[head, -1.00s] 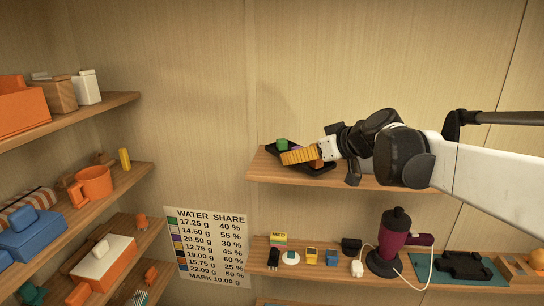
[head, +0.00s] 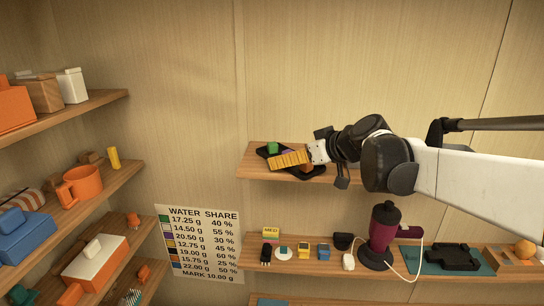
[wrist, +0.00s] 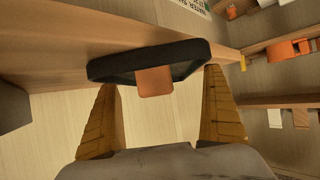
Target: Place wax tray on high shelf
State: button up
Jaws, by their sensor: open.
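The wax tray (head: 261,151), a dark shallow tray, lies at the left part of the high shelf (head: 258,175) on the back wall. It carries a green block (head: 272,148), a purple piece and an orange piece. In the wrist view the tray (wrist: 110,66) shows by the shelf edge, with an orange block (wrist: 155,81) at its near side. My gripper (head: 272,163) reaches in from the right with yellow ribbed fingers over the tray. In the wrist view the fingers of my gripper (wrist: 161,78) are spread apart. The fingers hide part of the tray.
The high shelf is bare to the right, partly behind my arm. A lower shelf (head: 300,268) holds small boxes, a maroon device (head: 384,232) with a cable and a green mat (head: 425,262). Left shelves hold an orange mug (head: 82,187) and containers. A chart (head: 200,240) hangs below.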

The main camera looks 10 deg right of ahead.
jog(key=b+v, duration=0.2)
jog(key=v, duration=0.9)
jog(key=s+a+f+m+g+h, duration=0.2)
jog(key=s+a+f+m+h, duration=0.1)
jog(key=s+f, duration=0.75)
jog(key=s+a+f+m+g+h, duration=0.2)
jog(key=s+f+h, duration=0.1)
jog(key=s+f, duration=0.8)
notch_tip(320, 180, down, 42)
jog(key=b, duration=4.1)
jog(key=shift+w+r, duration=0.15)
jog(key=shift+w, duration=0.15)
